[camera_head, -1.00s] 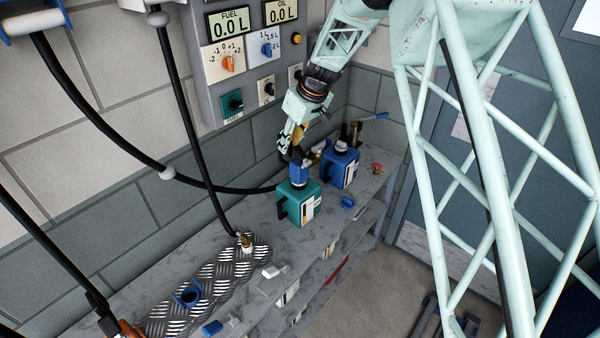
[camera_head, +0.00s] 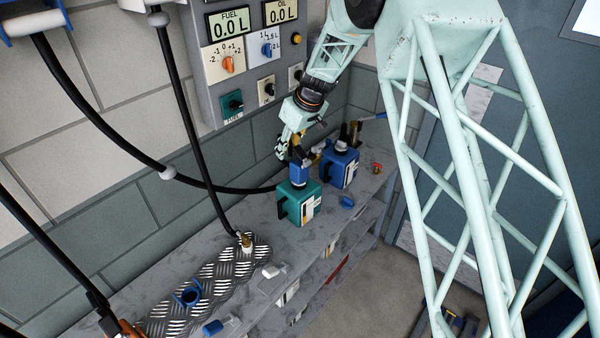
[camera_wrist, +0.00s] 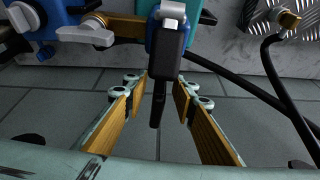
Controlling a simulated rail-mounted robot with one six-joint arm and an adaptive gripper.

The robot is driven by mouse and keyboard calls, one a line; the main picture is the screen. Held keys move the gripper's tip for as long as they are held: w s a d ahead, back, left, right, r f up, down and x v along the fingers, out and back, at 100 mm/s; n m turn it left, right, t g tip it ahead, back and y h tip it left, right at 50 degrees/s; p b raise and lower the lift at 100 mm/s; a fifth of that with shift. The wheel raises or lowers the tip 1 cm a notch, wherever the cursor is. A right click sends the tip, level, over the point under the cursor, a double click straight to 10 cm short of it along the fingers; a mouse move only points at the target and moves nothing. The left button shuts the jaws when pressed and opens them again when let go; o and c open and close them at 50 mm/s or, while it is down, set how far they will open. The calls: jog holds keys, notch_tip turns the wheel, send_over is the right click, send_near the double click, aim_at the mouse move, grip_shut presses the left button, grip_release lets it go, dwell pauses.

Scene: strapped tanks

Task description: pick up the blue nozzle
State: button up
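The blue nozzle (camera_head: 299,172) stands upright on top of the teal tank (camera_head: 292,210) on the counter. In the wrist view its blue body and dark grip (camera_wrist: 168,45) show at the top centre, and a black lever hangs down from it. My gripper (camera_head: 297,148) is at the nozzle's upper part in the head view. In the wrist view my gripper (camera_wrist: 162,82) is open, with one yellow-padded finger on each side of the black lever. I see gaps between the lever and both pads. The nozzle's lower end is hidden.
A blue tank (camera_head: 342,168) with a brass fitting (camera_wrist: 95,32) stands close beside the teal one. Black hoses (camera_head: 190,120) hang along the tiled wall. A tread plate (camera_head: 215,285) with a blue ring (camera_head: 188,294) lies on the counter. A control panel (camera_head: 250,60) is above.

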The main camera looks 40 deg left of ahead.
jog(key=shift+p+x, duration=0.3)
jog(key=shift+x, duration=1.85)
jog(key=shift+c, duration=0.2)
jog(key=shift+w, duration=0.1)
grip_shut()
